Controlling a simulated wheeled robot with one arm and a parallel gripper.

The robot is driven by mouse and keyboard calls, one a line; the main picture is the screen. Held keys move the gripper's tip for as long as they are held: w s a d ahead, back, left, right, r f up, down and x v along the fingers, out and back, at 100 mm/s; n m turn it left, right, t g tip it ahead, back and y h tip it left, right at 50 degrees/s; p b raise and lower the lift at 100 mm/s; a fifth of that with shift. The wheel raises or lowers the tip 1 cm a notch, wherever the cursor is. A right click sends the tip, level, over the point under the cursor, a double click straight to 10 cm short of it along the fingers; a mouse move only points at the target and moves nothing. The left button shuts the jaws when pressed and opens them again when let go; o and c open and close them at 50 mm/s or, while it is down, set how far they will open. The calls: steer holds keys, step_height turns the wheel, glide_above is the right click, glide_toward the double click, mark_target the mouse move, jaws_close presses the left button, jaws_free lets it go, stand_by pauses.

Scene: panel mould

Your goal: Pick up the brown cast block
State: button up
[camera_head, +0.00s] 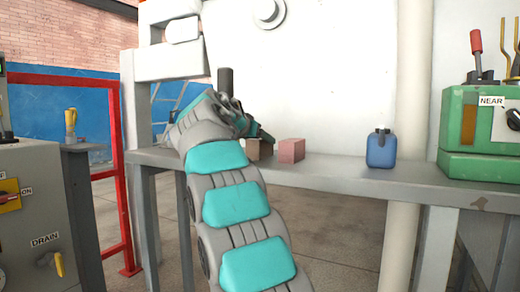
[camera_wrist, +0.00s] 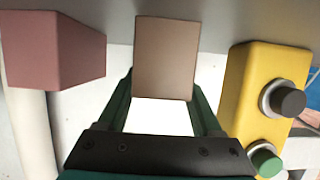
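The brown cast block (camera_head: 253,150) stands on the grey shelf, partly covered by my gripper in the head view. In the wrist view the brown block (camera_wrist: 166,58) is at the top centre, in line with the gap between my fingers. My gripper (camera_wrist: 164,82) is open, with one finger ending close to each side of the block. Whether the fingers touch it cannot be told. In the head view my gripper (camera_head: 264,137) is small and dark, just above and beside the block.
A reddish block (camera_head: 291,150) stands just right of the brown one. A yellow box with buttons (camera_wrist: 262,85) is close on the other side in the wrist view. A blue bottle (camera_head: 382,149) and a green machine (camera_head: 480,130) are farther right. The white panel (camera_head: 330,70) rises behind the shelf (camera_head: 335,174).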

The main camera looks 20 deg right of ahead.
jaws_close()
stand_by(0.3)
steer(key=shift+r, duration=0.15)
steer(key=shift+r+p, duration=1.25)
steer(key=shift+r, duration=1)
step_height(320, 180, up, 5)
steer(key=p, duration=0.4)
steer(key=shift+p, duration=0.35)
steer(key=shift+r, duration=0.15)
